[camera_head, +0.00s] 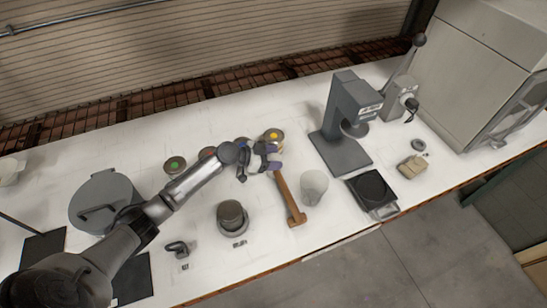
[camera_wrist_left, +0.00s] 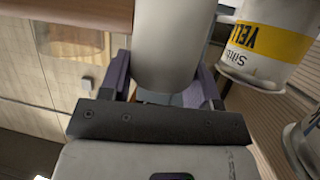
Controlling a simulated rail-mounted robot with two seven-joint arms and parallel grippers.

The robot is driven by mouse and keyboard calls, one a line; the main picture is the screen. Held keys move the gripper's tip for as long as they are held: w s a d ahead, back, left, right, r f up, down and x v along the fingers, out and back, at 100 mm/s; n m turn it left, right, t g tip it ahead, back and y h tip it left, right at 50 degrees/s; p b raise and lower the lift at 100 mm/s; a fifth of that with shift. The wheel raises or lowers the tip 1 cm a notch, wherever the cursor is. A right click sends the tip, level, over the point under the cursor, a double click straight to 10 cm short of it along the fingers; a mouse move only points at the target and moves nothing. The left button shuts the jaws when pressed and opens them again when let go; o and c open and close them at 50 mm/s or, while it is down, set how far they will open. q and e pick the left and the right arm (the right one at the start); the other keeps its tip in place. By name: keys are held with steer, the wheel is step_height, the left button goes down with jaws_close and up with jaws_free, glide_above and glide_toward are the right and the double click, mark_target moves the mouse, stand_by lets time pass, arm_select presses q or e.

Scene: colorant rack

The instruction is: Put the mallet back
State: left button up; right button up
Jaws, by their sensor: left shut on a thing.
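The mallet has a brown wooden handle (camera_head: 289,198) that slants over the white bench, its free end toward the front edge. Its head is mostly hidden by my left gripper (camera_head: 262,162). In the left wrist view my left gripper (camera_wrist_left: 165,95) is shut on a pale rounded body (camera_wrist_left: 168,45), which looks like the mallet head. A brown bar, likely the handle (camera_wrist_left: 70,12), runs across the top left there. I cannot tell whether the mallet touches the bench. My right gripper is not in view.
A yellow-labelled can (camera_wrist_left: 268,45) is close beside the gripper. Colorant cans, with a green-topped one (camera_head: 174,164), line the back. A translucent cup (camera_head: 314,187) stands right of the handle, a dark pot (camera_head: 232,215) left. A grey press (camera_head: 345,120) and black scale (camera_head: 372,187) stand further right.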

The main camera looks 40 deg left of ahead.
arm_select(q)
steer(key=o, duration=1)
steer(key=shift+s+a+r, duration=0.2)
steer(key=shift+s+a, duration=0.1)
steer(key=v, duration=0.3)
steer(key=shift+s, duration=0.1)
steer(key=shift+s+a+r, duration=0.3)
steer(key=shift+s+a, duration=0.1)
steer(key=shift+s, duration=0.1)
steer(key=shift+r, duration=0.1)
